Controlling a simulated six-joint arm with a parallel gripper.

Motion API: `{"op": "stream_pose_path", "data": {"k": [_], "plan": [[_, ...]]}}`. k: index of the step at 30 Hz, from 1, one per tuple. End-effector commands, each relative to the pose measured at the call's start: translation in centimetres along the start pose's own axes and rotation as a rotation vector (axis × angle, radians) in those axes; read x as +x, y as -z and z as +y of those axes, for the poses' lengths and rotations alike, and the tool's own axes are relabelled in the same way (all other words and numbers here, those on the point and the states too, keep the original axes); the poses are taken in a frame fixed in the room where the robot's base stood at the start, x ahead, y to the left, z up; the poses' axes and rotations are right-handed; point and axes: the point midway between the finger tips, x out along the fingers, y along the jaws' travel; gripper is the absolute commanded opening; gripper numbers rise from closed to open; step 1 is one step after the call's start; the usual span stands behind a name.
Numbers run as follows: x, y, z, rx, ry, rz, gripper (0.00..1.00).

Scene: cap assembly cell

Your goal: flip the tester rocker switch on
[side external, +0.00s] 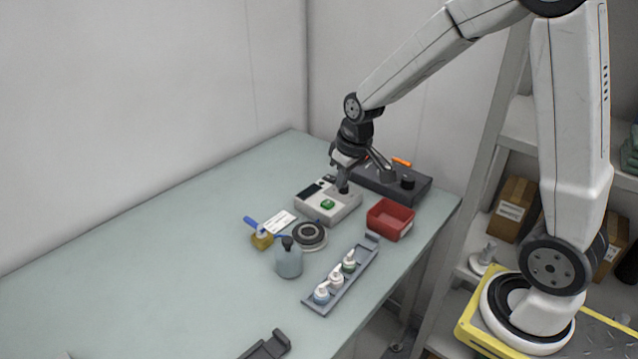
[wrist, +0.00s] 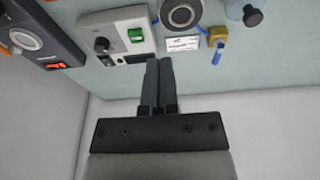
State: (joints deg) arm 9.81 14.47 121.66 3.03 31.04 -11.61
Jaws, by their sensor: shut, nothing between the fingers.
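The tester is a light grey box (side external: 313,212) on the table, with a dark display and a black knob (wrist: 102,45) on its top. Which way the rocker is tipped is too small to tell. My gripper (side external: 343,190) is shut and empty, pointing down over the tester, behind and to the right of the switch in the side view. In the wrist view its fingertips (wrist: 160,62) lie below and right of the switch. Contact with the tester cannot be told.
The table's left is clear.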

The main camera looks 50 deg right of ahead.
Motion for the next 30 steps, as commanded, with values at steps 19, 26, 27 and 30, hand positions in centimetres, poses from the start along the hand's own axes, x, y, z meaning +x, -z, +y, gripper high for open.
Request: {"op": "stream_pose_path", "data": {"k": [19,26,27,30], "plan": [[0.8,9.6,10.8,0.000,0.006,0.005,0.00],[0.9,11.3,14.0,-0.006,0.009,0.008,0.00],[0.9,11.5,14.4,-0.006,0.009,0.009,0.00],[1.0,11.8,14.9,-0.008,0.011,0.009,0.00]]}}
